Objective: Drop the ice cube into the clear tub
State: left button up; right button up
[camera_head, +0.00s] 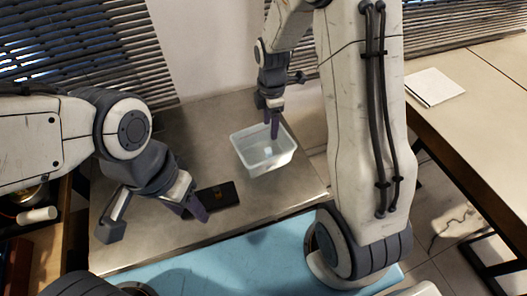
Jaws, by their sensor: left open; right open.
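The clear tub (240,147) stands on the grey table, a whitish see-through box with an open top. A small pale block that looks like the ice cube (268,151) shows inside it, on the tub's floor. My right gripper (273,128) points down over the tub's far side, its purple fingers open and apart from the pale block. My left gripper (192,207) is low over the table to the left of the tub, open, with nothing seen between its purple fingers.
A flat dark item (222,195) lies beside my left gripper. The grey table (140,236) is otherwise mostly clear. A long table (487,105) with white paper (434,87) stands at the right. A white cylinder (37,215) lies at the far left.

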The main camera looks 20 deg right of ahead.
notch_tip(320, 180, up, 6)
jog(key=shift+r+b, duration=0.15)
jog(key=shift+b, duration=0.15)
jog(key=shift+a, duration=0.1)
jog(key=s+a+r+m, duration=0.4)
jog(key=s+a, duration=0.5)
jog(key=a, duration=0.1)
jog(key=s+a+m, duration=0.2)
jog(key=s+m, duration=0.1)
jog(key=s, duration=0.4)
jog(key=s+a+m+y, duration=0.1)
jog(key=s+a+m, duration=0.1)
jog(key=s, duration=0.5)
jog(key=shift+s+a+r+m, duration=0.2)
jog(key=shift+s+r+m, duration=0.2)
jog(key=shift+m, duration=0.5)
